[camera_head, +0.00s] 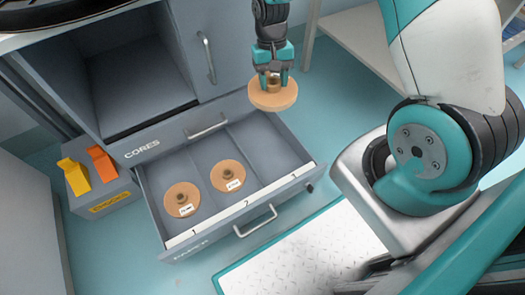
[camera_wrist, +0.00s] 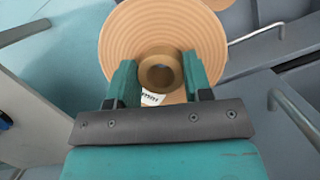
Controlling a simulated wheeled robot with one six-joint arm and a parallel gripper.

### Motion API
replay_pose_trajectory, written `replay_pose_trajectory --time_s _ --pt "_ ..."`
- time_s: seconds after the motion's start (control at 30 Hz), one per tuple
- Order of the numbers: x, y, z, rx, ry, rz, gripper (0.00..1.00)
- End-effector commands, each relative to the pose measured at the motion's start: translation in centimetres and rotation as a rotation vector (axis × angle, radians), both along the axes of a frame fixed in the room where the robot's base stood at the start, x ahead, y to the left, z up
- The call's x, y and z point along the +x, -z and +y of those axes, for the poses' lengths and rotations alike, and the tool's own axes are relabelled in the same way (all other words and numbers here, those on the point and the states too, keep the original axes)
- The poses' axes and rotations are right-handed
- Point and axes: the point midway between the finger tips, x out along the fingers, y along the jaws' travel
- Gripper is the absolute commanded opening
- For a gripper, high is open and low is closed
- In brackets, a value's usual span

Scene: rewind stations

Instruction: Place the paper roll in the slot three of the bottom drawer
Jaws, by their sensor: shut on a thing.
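My gripper (camera_head: 273,75) is shut on the core of a tan paper roll (camera_head: 275,97) and holds it up above the right end of the open bottom drawer. In the wrist view, the gripper (camera_wrist: 160,82) has one finger on each side of the roll's core, and the flat ringed roll (camera_wrist: 120,40) spreads behind it. The bottom drawer (camera_head: 255,221), labelled PAPER, is pulled out. One roll (camera_head: 182,199) lies in slot one and another (camera_head: 228,176) in slot two. The right slot (camera_head: 265,140) looks empty.
A closed drawer labelled CORES (camera_head: 165,143) sits above the open drawer. A grey box (camera_head: 105,196) with yellow and orange items stands left of it. A white shelf unit (camera_head: 350,35) stands at the upper right.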

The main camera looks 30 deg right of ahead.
Motion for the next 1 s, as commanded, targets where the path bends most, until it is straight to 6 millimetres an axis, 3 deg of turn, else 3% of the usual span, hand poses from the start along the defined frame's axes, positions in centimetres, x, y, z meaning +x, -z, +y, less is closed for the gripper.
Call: replay_pose_trajectory --time_s 0.03,0.2,0.3,0.47,0.57,0.9,1.0 --pt "0.0 4.7 -0.3 0.000 0.080 0.004 0.17" --pt "0.2 12.3 -0.8 0.006 0.349 0.004 0.17" --pt "0.3 15.2 -1.1 0.010 0.467 0.006 0.17" --pt "0.2 17.5 -1.3 0.014 0.563 0.012 0.17" --pt "0.2 19.3 -1.4 0.014 0.578 0.015 0.17" --pt "0.1 28.9 -1.5 0.013 0.576 0.015 0.17" --pt "0.2 31.0 -1.5 0.014 0.577 0.013 0.17"
